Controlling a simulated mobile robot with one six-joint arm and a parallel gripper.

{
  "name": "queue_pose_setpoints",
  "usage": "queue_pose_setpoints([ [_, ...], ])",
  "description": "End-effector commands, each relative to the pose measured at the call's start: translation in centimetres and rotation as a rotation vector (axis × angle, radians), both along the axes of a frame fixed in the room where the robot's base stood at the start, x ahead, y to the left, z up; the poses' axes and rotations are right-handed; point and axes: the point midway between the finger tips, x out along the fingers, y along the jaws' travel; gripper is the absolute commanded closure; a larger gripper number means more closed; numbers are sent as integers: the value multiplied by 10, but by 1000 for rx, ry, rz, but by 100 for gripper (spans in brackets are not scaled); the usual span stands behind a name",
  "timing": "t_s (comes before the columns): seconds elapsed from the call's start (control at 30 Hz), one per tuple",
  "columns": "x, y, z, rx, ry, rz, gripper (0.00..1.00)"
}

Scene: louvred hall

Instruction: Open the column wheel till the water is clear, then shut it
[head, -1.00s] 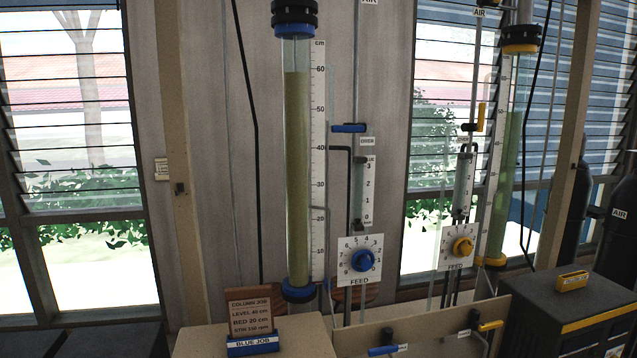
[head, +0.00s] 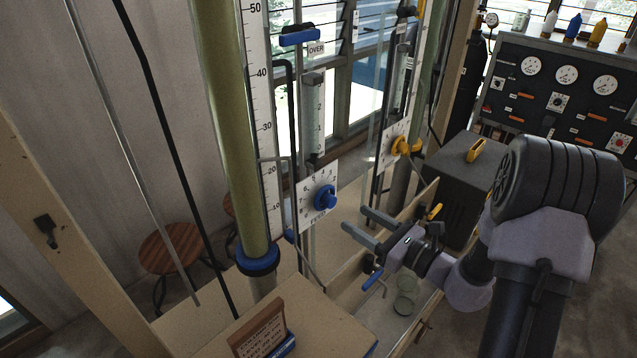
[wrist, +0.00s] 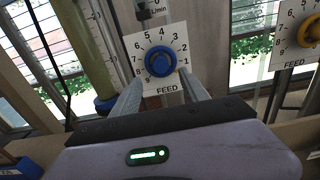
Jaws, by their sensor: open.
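The blue feed wheel (head: 325,197) sits on a white numbered FEED plate (head: 308,217) beside the blue-banded column (head: 232,130). The water in that column is murky yellow-green. My gripper (head: 357,221) is open and empty, to the right of the blue wheel and a little below it in the head view. In the wrist view the blue wheel (wrist: 160,60) lies straight ahead, just beyond and between the open fingertips (wrist: 160,80), with no contact visible. I cannot read the wheel's setting for sure.
A yellow feed wheel (head: 403,146) on a second plate stands to the right. A blue-handled valve (head: 300,37) is above the blue wheel. A job card (head: 262,330) stands at the bench front. A dark case (head: 462,180) and gauge panel (head: 560,85) are at right.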

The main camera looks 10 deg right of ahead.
Motion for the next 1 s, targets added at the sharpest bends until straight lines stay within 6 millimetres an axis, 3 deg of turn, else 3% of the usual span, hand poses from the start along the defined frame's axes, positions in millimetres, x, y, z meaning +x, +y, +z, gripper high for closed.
queue_pose_setpoints([
  [0.63, 65, 48, 1, 3, 1, 0, 47],
  [1.0, 79, 58, 0, 2, -1, 0, 47],
])
